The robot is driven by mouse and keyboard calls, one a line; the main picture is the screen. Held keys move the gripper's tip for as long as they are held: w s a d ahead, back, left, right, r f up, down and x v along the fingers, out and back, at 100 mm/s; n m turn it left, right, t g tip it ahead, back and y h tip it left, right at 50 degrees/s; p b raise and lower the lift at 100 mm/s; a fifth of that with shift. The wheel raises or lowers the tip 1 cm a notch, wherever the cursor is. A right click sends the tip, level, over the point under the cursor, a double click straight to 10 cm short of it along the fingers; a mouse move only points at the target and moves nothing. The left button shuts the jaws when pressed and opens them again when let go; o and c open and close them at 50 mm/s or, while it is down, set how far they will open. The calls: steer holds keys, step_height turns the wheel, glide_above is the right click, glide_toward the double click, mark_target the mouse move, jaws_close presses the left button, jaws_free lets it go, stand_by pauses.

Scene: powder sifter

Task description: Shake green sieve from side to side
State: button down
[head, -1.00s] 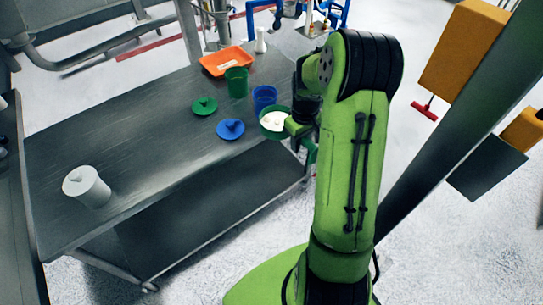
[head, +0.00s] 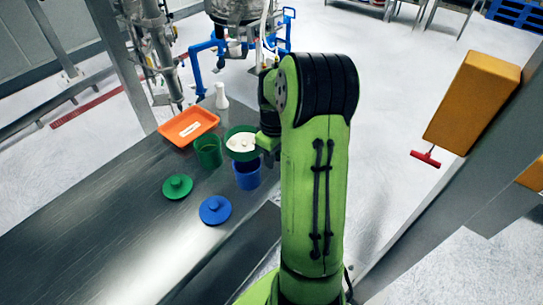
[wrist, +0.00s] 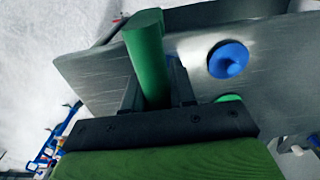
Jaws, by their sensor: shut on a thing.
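The green sieve (head: 236,156) holds white powder with small lumps. In the head view it is in the air over the table, right beside the green cup (head: 208,154) and just behind the blue cup (head: 246,178). My gripper (head: 266,143) is at the sieve's right side. In the wrist view the jaws (wrist: 156,92) are shut on the sieve's green handle (wrist: 147,55). The sieve bowl is hidden in the wrist view. How high the sieve is above the cups is hard to tell.
A green lid (head: 177,187) and a blue lid (head: 215,210) lie on the metal table (head: 110,225). An orange tray (head: 180,135) and a white bottle (head: 221,97) stand behind the cups. The table's left part is clear. Blue-framed equipment (head: 209,50) stands beyond the table.

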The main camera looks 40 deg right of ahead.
step_height(320, 180, down, 4)
steer(key=b, duration=0.3)
stand_by(0.3)
stand_by(0.4)
stand_by(1.9)
